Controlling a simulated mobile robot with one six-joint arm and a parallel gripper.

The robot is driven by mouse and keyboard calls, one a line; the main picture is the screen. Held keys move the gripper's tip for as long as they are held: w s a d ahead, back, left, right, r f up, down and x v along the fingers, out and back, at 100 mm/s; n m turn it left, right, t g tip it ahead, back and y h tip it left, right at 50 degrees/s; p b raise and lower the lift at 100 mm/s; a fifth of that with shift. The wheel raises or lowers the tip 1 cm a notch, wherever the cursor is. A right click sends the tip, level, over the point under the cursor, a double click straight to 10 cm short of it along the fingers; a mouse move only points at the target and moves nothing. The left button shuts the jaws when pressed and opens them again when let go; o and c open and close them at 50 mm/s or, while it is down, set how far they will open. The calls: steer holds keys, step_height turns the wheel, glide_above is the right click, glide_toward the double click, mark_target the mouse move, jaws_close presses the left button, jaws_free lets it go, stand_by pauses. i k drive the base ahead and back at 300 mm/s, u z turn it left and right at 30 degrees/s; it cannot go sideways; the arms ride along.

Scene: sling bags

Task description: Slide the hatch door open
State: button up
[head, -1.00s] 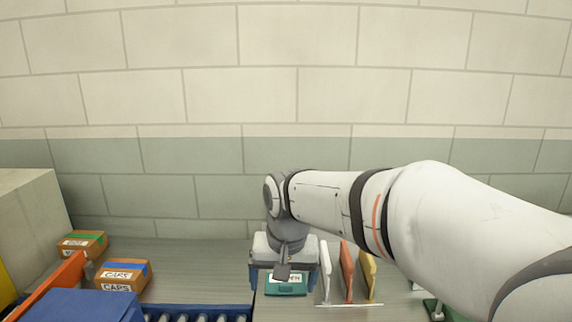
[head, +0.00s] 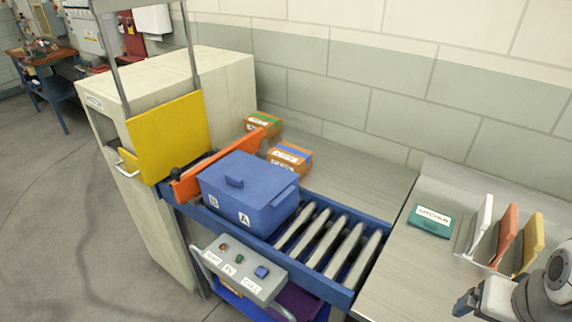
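The hatch door is most likely the yellow panel (head: 170,137) between two upright grey rails at the left end of the conveyor. It sits low in the rails, with a pale bar handle (head: 127,165) at its lower left. My gripper (head: 468,303) shows only in part at the lower right edge, far from the panel. Its fingers are too cut off to tell whether they are open or shut.
A button box (head: 238,270) is in front. Cartons (head: 289,157) lie behind. A teal card (head: 430,221) and upright coloured panels (head: 507,232) are at right.

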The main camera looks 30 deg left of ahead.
mark_target(174, 133)
steer(key=u, duration=1.15)
